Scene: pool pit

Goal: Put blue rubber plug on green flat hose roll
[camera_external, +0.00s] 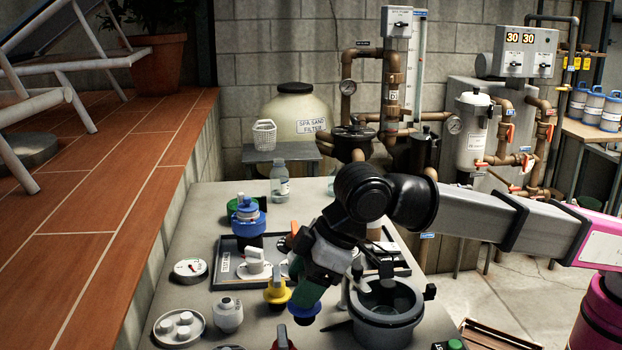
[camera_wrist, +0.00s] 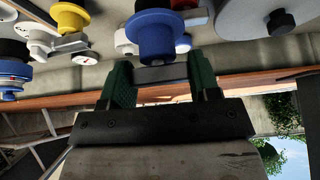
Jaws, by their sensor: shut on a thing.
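The blue rubber plug (camera_external: 304,311) has a wide round blue flange and a grey tab. My gripper (camera_external: 308,290), with green fingers, is shut on its tab and holds the plug over the near middle of the table. In the wrist view the blue plug (camera_wrist: 155,38) hangs beyond my gripper (camera_wrist: 162,75), with the grey tab between the fingers. A low green round thing (camera_external: 232,209), which looks like the green flat hose roll, lies at the far left of the table. A blue-topped container partly hides it.
The blue-topped container (camera_external: 248,222) stands before the green roll. A yellow plug (camera_external: 277,291) is close left of my gripper, and a grey pot (camera_external: 386,312) close right. A dark tray (camera_external: 226,262), a clear bottle (camera_external: 280,182) and a white dish (camera_external: 179,328) also stand on the table.

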